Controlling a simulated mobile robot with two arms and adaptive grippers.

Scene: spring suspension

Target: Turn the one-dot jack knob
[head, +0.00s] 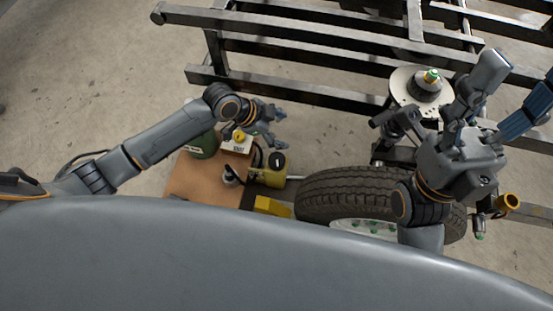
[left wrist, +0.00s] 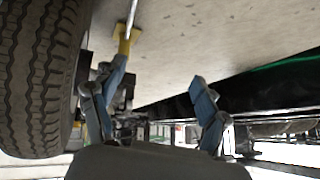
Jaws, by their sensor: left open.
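A yellow jack (head: 268,180) stands beside the tyre, with a round black knob (head: 277,160) on top. The knob carries one small pale mark; I cannot tell clearly if it is a single dot. My left gripper (head: 276,128) is open and empty, a little behind the knob and apart from it. In the left wrist view its two blue-padded fingers (left wrist: 160,100) are spread with nothing between them. A yellow part with a silver rod (left wrist: 124,45) shows beyond the left finger there. My right gripper (head: 512,88) is at the right, its fingers spread.
The tyre (head: 345,183) lies right of the jack. A brown board (head: 195,183) at left bears a green canister (head: 203,147) and a white box (head: 237,147) with a yellow top. Dark frame rails (head: 300,88) cross behind. Open concrete floor lies upper left.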

